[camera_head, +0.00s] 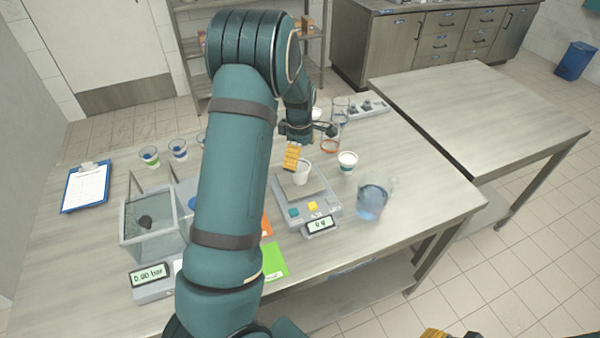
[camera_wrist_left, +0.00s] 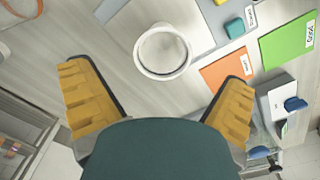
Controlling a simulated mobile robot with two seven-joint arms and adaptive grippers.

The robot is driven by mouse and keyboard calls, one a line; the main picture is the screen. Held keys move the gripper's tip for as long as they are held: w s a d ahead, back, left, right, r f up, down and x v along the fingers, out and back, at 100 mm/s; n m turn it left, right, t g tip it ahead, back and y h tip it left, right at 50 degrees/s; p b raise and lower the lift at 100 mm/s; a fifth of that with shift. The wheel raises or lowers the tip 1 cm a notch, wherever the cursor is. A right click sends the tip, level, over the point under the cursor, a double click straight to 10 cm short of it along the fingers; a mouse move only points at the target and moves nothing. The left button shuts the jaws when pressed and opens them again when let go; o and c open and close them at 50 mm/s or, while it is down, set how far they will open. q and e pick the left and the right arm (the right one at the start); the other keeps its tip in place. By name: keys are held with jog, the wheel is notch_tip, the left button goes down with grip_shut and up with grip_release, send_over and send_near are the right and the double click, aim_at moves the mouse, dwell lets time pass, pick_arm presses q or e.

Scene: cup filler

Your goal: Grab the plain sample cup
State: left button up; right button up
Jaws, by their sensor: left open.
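A plain white cup (camera_head: 302,172) appears to stand upright on the pan of a scale (camera_head: 322,205). The cup (camera_wrist_left: 162,51) shows from above in the left wrist view, with its round opening facing the camera. My left gripper (camera_head: 291,158) is just behind and left of the cup in the head view. In the left wrist view its yellow fingers (camera_wrist_left: 157,97) are spread wide, with the cup ahead of the gap and not between them. A bit of my right gripper's yellow finger (camera_head: 436,333) shows at the bottom edge; the rest is cut off.
A clear jug with blue liquid (camera_head: 372,198) is farther right. Orange and green cards (camera_head: 273,262), a clear tank (camera_head: 150,228) and more cups (camera_head: 149,155) are left. The side table (camera_head: 480,120) is bare.

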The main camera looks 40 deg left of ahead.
aim_at(300, 165)
pick_arm(q)
notch_tip(300, 165, down, 5)
jog(key=shift+s+d+r, duration=0.1)
jog(key=shift+d+r, duration=0.05)
jog(key=c, duration=0.7)
